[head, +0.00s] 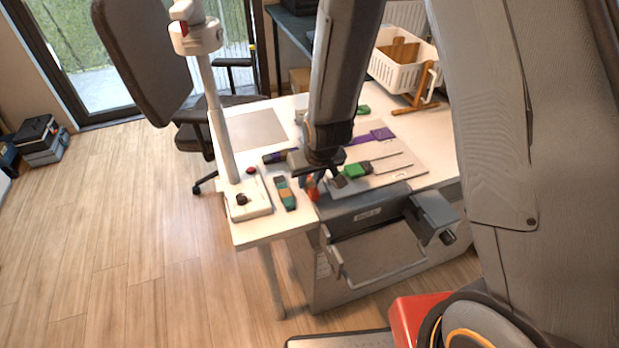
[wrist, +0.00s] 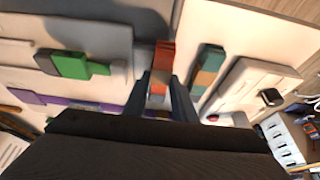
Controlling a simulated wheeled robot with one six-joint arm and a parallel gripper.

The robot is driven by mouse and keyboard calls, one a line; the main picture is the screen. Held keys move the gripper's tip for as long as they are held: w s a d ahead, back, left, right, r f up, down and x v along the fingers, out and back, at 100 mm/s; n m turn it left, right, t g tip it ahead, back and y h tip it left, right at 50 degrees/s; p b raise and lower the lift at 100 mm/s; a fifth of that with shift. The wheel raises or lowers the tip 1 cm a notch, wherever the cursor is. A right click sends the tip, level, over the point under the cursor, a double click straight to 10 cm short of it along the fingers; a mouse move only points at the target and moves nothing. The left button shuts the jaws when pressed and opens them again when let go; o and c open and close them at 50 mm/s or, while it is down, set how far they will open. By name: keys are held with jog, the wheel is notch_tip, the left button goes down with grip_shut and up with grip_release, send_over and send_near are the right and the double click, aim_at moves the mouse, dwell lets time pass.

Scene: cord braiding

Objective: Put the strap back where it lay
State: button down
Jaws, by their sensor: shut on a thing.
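An orange-red strap (wrist: 161,62) sits between the two fingers of my gripper (wrist: 160,92) in the wrist view. My gripper (head: 322,178) is shut on it. In the head view the strap (head: 312,189) shows at the fingertips, near the table's front edge; I cannot tell whether it touches the table. The pale board (head: 402,172) lies right of my gripper, with a green strap (head: 357,171) and a purple strap (head: 382,134) on it. A teal and orange strap (head: 286,194) lies on the table left of my gripper. My arm hides part of the board.
A white base with a dark knob (head: 242,199) and a post stands at the table's left front. A grey mat (head: 258,130) lies behind it. An open grey tray (head: 380,250) hangs below the table's front edge. A white basket (head: 400,65) stands at the back right.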

jog(key=shift+f, duration=0.15)
jog(key=c, duration=1.5)
grip_release()
jog(key=shift+o, duration=0.2)
jog(key=shift+r, duration=0.65)
jog(key=shift+p+v, duration=1.45)
jog(key=shift+v, duration=4.3)
jog(key=s+d+r+m+g+h, duration=0.1)
jog(key=s+d+r+m+g, duration=0.1)
jog(key=s+d+r, duration=0.4)
jog(key=s+d+m, duration=0.1)
jog(key=s+d, duration=0.4)
jog(key=d, duration=0.2)
jog(key=shift+d+r+g, duration=0.2)
jog(key=shift+d+g, duration=0.1)
jog(key=shift+d, duration=0.05)
